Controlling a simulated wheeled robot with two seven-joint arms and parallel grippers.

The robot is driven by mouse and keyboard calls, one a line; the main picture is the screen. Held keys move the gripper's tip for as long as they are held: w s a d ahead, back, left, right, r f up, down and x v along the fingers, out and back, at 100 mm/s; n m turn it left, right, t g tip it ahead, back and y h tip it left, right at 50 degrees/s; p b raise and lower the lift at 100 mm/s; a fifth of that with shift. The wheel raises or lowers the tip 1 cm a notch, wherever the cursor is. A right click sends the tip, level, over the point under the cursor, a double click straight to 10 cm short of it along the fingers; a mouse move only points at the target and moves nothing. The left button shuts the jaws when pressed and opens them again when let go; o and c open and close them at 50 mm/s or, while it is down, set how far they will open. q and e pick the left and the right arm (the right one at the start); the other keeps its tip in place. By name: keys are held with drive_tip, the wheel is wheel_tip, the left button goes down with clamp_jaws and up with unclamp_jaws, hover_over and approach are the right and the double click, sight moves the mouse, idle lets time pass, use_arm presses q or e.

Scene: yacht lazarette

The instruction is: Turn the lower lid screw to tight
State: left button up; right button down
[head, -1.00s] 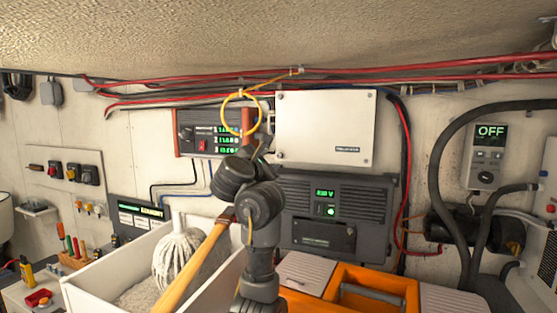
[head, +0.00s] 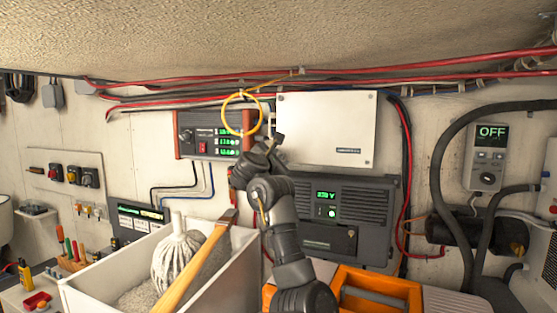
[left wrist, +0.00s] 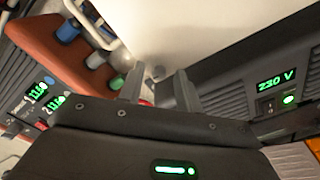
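The white lid (head: 325,130) is fixed on the wall at the upper middle in the head view, and its pale face fills the upper middle of the left wrist view (left wrist: 215,35). My left gripper (head: 275,141) is at the lid's lower left edge in the head view and covers that corner. In the left wrist view my left gripper (left wrist: 160,88) has its two fingers apart with nothing held between them. A small grey spot, seemingly the lower lid screw (left wrist: 157,72), shows just past the gap. Its slot angle is too small to tell. My right gripper is out of view.
A yellow cable loop (head: 241,113) hangs just left of my gripper. The orange-ended meter box (head: 212,139) is to the left, the dark inverter (head: 355,215) below the lid.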

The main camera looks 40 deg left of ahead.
use_arm(q)
clamp_jaws()
drive_tip(key=shift+f+m, duration=0.1)
drive_tip(key=shift+m, duration=0.3)
drive_tip(key=shift+m+b, duration=4.2)
drive_tip(key=shift+m, duration=4.5)
